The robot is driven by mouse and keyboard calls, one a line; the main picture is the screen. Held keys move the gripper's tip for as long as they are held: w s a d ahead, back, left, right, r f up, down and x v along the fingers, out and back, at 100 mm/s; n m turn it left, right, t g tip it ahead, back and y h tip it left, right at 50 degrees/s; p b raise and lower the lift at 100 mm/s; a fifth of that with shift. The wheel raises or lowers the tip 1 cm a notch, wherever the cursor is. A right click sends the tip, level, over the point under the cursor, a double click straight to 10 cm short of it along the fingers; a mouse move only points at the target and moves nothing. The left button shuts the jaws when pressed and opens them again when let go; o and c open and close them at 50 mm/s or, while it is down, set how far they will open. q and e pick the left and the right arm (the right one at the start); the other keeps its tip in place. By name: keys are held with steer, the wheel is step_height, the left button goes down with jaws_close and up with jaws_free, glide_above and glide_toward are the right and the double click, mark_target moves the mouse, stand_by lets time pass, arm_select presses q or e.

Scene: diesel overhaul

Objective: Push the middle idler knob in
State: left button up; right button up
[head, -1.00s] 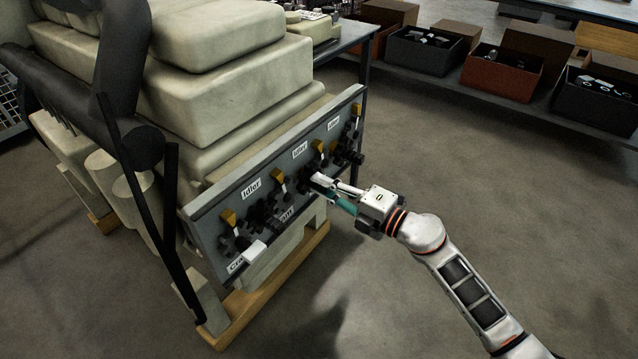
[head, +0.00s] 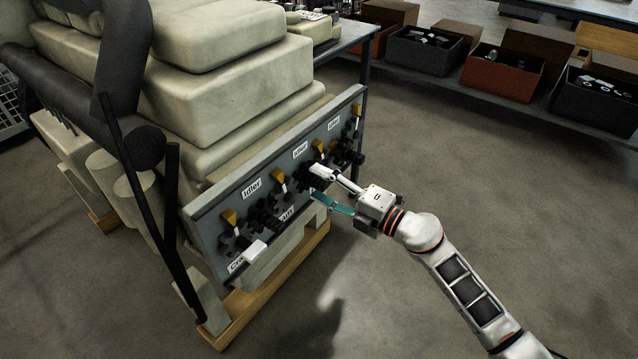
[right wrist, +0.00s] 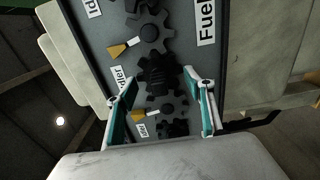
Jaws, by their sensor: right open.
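The grey gear panel (head: 204,236) on the engine's side carries black gears, yellow pointers and several white labels. The middle Idler label (head: 300,150) also shows in the right wrist view (right wrist: 120,78). Beside it there, a black ribbed knob (right wrist: 158,75) stands out from the panel. My right gripper (head: 318,183) is open in front of this part of the panel. In the right wrist view, its fingertips (right wrist: 160,79) spread to either side of the knob, with nothing held. I cannot tell whether they touch it. My left gripper is not in view.
Open boxes (head: 500,73) stand on a low shelf at back right. The floor right of the panel is clear.

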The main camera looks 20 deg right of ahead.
steer(key=v, duration=0.5)
steer(key=shift+s+d+r+p, duration=0.1)
steer(key=shift+s+d+p, duration=0.1)
steer(key=shift+s+p, duration=0.1)
steer(key=shift+s+d, duration=0.3)
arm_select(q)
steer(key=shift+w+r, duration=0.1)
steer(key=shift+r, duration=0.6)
